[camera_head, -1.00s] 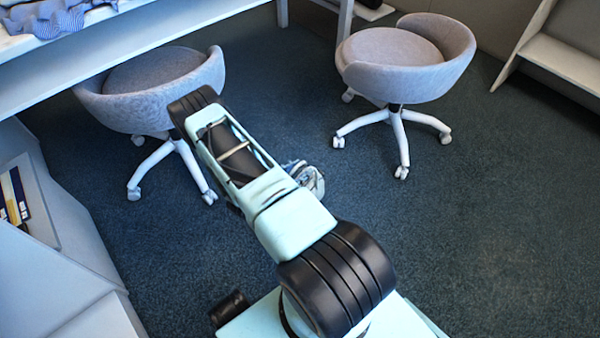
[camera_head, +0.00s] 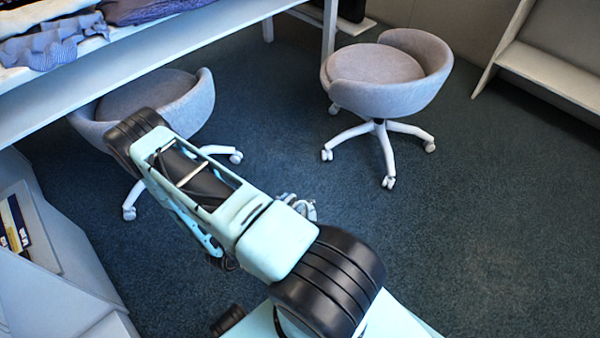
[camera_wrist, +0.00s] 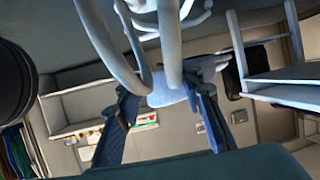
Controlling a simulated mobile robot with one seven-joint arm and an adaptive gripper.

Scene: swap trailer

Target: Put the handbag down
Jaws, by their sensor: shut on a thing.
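In the wrist view, pale grey tubular loops (camera_wrist: 108,40), apparently the handbag's handles, run from the top edge down between the fingers of my gripper (camera_wrist: 157,82). My gripper is shut on them. The bag's body is not clearly visible; the wrist view seems to be upside down. In the head view, my arm reaches away to the left and hides my gripper and most of what it holds. A small silvery piece (camera_head: 302,207) shows beside the arm, too little to identify.
A grey swivel chair (camera_head: 385,82) stands at centre right, another (camera_head: 190,105) at left, partly behind my arm. A white table (camera_head: 200,42) with crumpled cloth (camera_head: 50,42) is at upper left. A white shelf (camera_head: 550,72) is at upper right. Dark carpet (camera_head: 480,230) is free at right.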

